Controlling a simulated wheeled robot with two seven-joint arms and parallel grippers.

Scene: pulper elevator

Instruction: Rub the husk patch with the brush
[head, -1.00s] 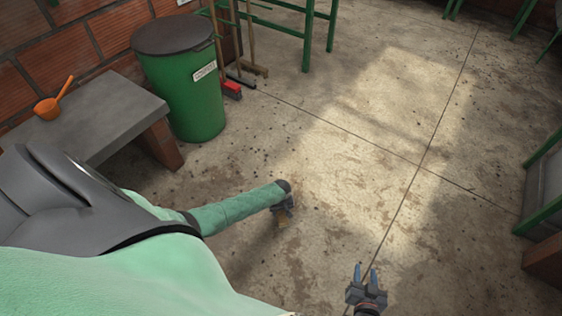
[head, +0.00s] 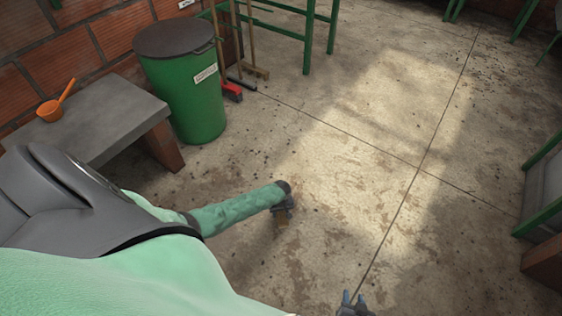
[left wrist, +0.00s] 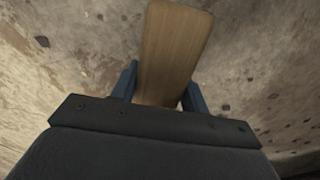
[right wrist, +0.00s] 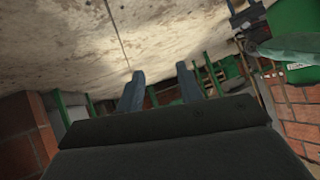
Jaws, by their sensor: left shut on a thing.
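My left gripper (head: 284,208) is low over the concrete floor and shut on the brush. In the left wrist view the brush shows as a flat wooden block (left wrist: 172,52) between the blue fingers; its bristles are hidden. Whether the brush touches the floor cannot be told. Dark specks and brown stains lie on the floor around it, and I cannot tell which of them are the husk patch. My right gripper (head: 352,299) is at the bottom edge of the head view. Its fingers are apart with nothing between them in the right wrist view (right wrist: 160,88).
A green lidded barrel (head: 183,95) stands by the brick wall. A grey bench (head: 95,115) carries an orange scoop (head: 50,108). Brooms (head: 240,45) lean near a green frame (head: 305,40). A green-framed unit (head: 545,185) is at the right. The middle floor is open.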

